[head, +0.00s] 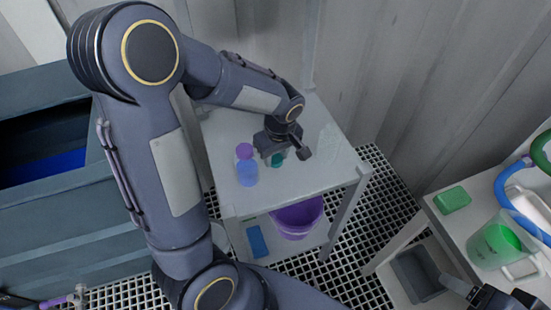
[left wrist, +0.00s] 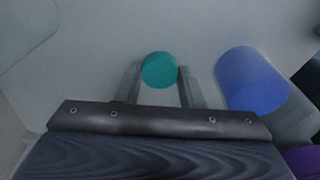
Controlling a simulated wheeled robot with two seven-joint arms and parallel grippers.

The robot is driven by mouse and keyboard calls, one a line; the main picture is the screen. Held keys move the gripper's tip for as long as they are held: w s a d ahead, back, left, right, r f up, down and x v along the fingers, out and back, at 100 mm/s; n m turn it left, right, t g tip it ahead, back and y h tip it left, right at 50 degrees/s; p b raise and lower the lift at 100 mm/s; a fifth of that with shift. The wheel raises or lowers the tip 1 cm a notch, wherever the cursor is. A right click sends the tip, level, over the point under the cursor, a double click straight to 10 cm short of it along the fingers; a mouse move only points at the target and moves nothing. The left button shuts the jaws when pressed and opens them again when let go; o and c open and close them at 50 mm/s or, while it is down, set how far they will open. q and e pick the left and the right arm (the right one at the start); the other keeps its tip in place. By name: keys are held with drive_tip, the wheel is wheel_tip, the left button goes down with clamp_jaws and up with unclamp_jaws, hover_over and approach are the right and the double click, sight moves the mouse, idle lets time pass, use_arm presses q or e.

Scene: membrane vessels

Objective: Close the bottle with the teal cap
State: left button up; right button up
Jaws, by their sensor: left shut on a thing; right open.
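My left gripper (head: 284,156) is shut on the teal cap (head: 277,160), low over the white table's top. In the left wrist view the teal cap (left wrist: 159,70) sits between the fingertips of the left gripper (left wrist: 160,82). A bottle (head: 247,173) with a blue body and a purple top stands upright just left of the gripper, apart from it. It also shows in the left wrist view (left wrist: 250,80), right of the fingers. I cannot tell whether its purple top is a lid. My right gripper (head: 462,289) is open and empty at the lower right, partly cut off.
The white table (head: 315,125) is otherwise clear on top. Its lower shelf holds a purple bucket (head: 297,218) and a blue block (head: 257,242). On the right bench are a green block (head: 452,199) and a green container (head: 494,246); a grey tray (head: 418,275) sits below.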

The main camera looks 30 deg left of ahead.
sight(275, 159)
use_arm(q)
drive_tip(key=shift+c, duration=0.8)
drive_tip(key=shift+r, duration=0.1)
drive_tip(key=shift+r, duration=0.25)
drive_tip(key=r, duration=0.3)
drive_tip(key=shift+s+d+r, duration=0.15)
drive_tip(key=shift+s, duration=0.05)
drive_tip(key=s+d+r, duration=0.2)
drive_tip(key=s+r, duration=0.2)
drive_tip(key=s, duration=0.2)
drive_tip(key=s+d+r+p, duration=0.1)
drive_tip(key=s+d+r, duration=0.2)
drive_tip(key=s+r, duration=0.2)
drive_tip(key=shift+s+d, duration=0.25)
drive_tip(key=shift+s, duration=0.45)
use_arm(e)
drive_tip(key=shift+r, duration=0.55)
drive_tip(key=shift+o, duration=0.5)
